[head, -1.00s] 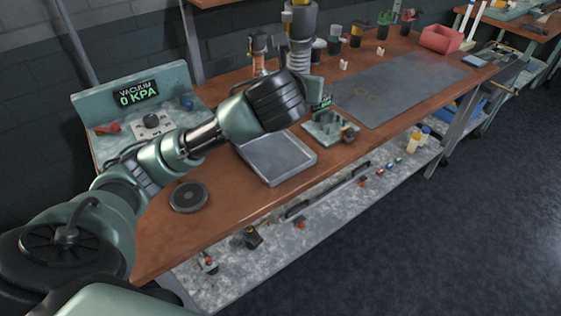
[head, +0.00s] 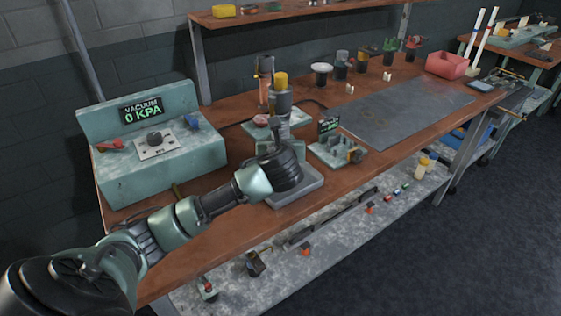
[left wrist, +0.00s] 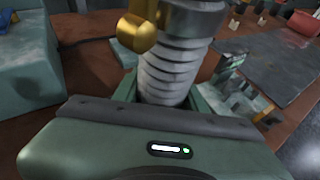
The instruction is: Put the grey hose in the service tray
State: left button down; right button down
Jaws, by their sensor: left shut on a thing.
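The grey hose (left wrist: 170,75) shows in the left wrist view as a thick, light-grey ribbed tube with a grey collar and a brass side fitting. My left gripper (left wrist: 166,98) is shut on it. The service tray (head: 302,190) is a shallow grey tray on the bench, partly covered by my left gripper. The hose's lower end is hidden, so I cannot tell whether it touches the tray. My right gripper is not in view.
A teal vacuum console (head: 160,165) reading 0 KPA stands to the left. A teal block with pegs (head: 338,152) stands close to the tray's right. A dark mat (head: 400,112) lies farther right. Several tools and a red bin (head: 446,64) line the back.

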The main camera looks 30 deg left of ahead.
pick_arm(q)
notch_tip(320, 180, down, 6)
jog(key=shift+r, duration=0.1)
jog(key=shift+f, duration=0.3)
jog(key=c, duration=0.8)
grip_release()
jog(key=shift+f, duration=0.15)
